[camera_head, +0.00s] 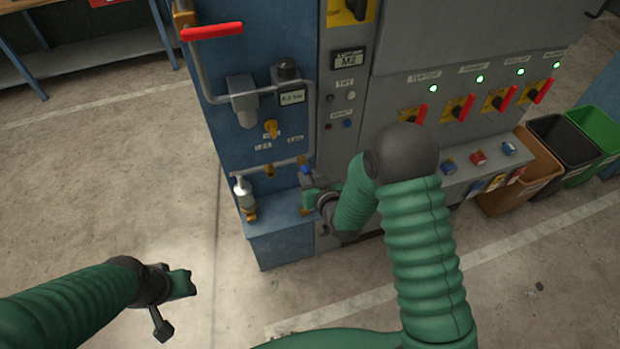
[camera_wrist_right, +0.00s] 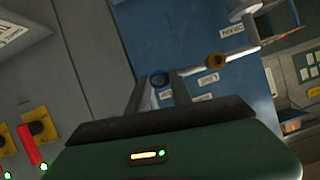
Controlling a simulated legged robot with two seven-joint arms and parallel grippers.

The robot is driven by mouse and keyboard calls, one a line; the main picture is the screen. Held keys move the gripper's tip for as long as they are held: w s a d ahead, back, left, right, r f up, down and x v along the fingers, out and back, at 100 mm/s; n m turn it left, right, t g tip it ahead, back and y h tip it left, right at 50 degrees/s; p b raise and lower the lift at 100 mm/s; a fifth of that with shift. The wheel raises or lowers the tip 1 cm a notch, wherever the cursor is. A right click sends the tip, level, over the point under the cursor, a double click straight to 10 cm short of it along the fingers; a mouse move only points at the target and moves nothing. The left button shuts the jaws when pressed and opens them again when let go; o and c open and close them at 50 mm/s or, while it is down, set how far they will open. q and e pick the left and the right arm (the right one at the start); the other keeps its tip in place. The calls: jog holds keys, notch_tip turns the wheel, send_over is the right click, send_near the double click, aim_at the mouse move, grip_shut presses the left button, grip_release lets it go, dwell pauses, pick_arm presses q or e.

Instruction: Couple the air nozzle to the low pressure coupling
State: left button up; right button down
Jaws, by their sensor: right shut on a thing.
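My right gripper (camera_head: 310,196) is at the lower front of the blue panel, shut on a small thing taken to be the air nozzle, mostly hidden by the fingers. A blue-ringed coupling (camera_head: 305,169) is just above it on the pipe; it also shows in the right wrist view (camera_wrist_right: 160,79), beyond my gripper body. A yellow coupling (camera_head: 270,170) is to its left, also in the wrist view (camera_wrist_right: 216,60). The small labels are too blurred to tell which coupling is low pressure. My left gripper (camera_head: 181,284) hangs over bare floor, away from the panel; its jaw gap is unclear.
A pale fitting with a yellow base (camera_head: 243,190) stands on the blue ledge (camera_head: 285,247). Above are a gauge box (camera_head: 292,98) and a red-handled valve (camera_head: 212,32). To the right are a grey switch cabinet (camera_head: 395,75) and bins (camera_head: 530,170). Floor at left is clear.

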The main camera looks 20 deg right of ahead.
jog(key=shift+w+r, duration=0.1)
jog(key=c, duration=1.4)
grip_release()
jog(key=o, duration=0.3)
jog(key=shift+w, duration=0.15)
jog(key=shift+o, duration=0.2)
jog(key=p+v, duration=1.2)
jog(key=v, duration=0.5)
